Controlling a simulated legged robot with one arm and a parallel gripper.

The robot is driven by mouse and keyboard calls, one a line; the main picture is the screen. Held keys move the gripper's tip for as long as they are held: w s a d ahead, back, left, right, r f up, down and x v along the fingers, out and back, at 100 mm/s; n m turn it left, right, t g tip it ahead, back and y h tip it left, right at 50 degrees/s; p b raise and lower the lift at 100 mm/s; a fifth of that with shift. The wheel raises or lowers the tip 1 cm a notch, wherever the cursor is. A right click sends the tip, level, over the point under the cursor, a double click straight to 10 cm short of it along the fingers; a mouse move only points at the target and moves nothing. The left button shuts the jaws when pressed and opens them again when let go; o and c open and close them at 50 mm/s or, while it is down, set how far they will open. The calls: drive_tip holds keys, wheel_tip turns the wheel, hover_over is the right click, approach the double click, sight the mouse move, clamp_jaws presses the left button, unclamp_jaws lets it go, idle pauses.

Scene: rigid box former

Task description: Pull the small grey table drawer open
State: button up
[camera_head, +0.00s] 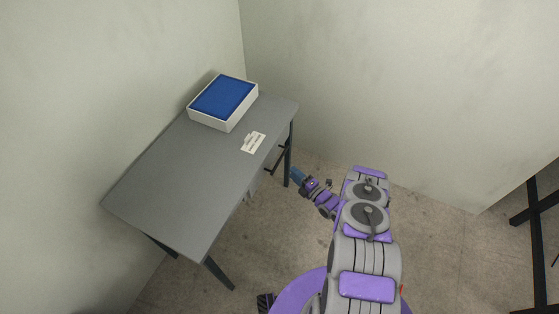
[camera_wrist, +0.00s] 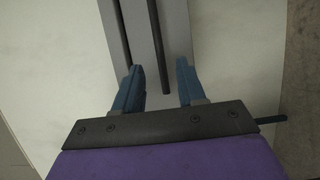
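The grey table (camera_head: 185,180) stands against the wall at left in the head view. A small pale grey part, probably the drawer (camera_head: 250,189), shows under its right edge, mostly hidden by the top. My gripper (camera_head: 296,174) is low beside the table's right end, near a dark leg. In the wrist view my gripper (camera_wrist: 160,85) is open, its two blue fingers apart. A grey panel (camera_wrist: 177,30) with dark strips lies beyond them. One dark bar (camera_wrist: 158,50) reaches down between the fingers in the picture; I cannot tell whether they touch it.
A white box with a blue top (camera_head: 223,98) and some white papers (camera_head: 253,142) lie on the table. Walls stand behind and at left. A dark frame (camera_head: 537,230) stands at far right. Bare floor (camera_head: 440,215) lies right of my arm.

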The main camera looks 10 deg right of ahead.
sight(280, 159)
drive_tip(key=shift+b+x, duration=0.85)
drive_tip(key=shift+x, duration=4.35)
drive_tip(key=shift+d, duration=0.2)
drive_tip(key=shift+c, duration=0.2)
clamp_jaws()
